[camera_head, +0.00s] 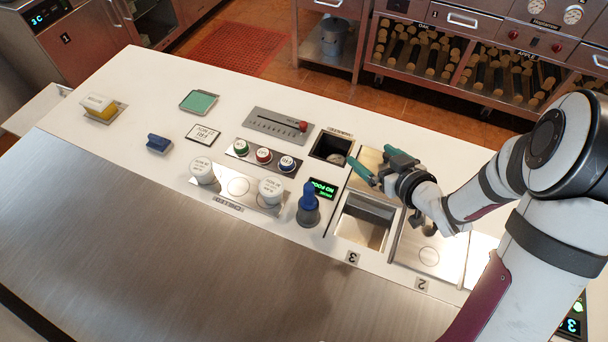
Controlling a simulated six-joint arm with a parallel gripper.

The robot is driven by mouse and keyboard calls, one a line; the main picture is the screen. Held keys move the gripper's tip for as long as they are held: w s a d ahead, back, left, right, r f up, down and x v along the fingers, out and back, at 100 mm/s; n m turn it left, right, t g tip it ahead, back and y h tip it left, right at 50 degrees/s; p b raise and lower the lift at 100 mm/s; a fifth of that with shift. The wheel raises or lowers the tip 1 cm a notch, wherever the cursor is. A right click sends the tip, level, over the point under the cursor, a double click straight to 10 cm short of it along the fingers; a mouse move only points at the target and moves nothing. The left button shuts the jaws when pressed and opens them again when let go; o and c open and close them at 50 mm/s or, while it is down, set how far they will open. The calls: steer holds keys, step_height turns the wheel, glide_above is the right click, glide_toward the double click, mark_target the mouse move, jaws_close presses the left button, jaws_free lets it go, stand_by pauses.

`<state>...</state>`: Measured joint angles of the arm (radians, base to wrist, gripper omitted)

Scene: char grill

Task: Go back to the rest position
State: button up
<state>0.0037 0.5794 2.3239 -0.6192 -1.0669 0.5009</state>
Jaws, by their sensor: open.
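My gripper (366,172) is open, with its two teal fingers spread apart. It hangs over the worktop near the dark square opening and the steel wells. I see nothing between the fingers. My white arm reaches in from the right edge and covers part of the right side of the counter. No mark of a rest position shows.
Close to the gripper's left stand a blue-topped probe (309,205), a green-lit display (323,188) and white shakers (271,190). A slider panel (278,125) lies behind. The steel surface (170,245) at front left is clear. A wood-filled rack (425,60) stands behind.

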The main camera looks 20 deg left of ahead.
steer(key=d+r+m+h, duration=0.3)
steer(key=d+m+h, duration=0.15)
steer(key=d, duration=0.35)
steer(key=s+d+r+m+g+h, duration=0.3)
steer(key=s+d+m+h, duration=0.2)
steer(key=s+d, duration=0.35)
steer(key=s+a+r+m+g+y, duration=0.1)
steer(key=s+a+r+m+g, duration=0.1)
steer(key=s, duration=0.8)
steer(key=s+a+r+m+g+y, duration=0.1)
steer(key=s+a+m+g, duration=0.2)
steer(key=s, duration=0.8)
steer(key=shift+a+r+g+y, duration=0.35)
steer(key=shift+a+g, duration=0.05)
steer(key=shift+a, duration=0.2)
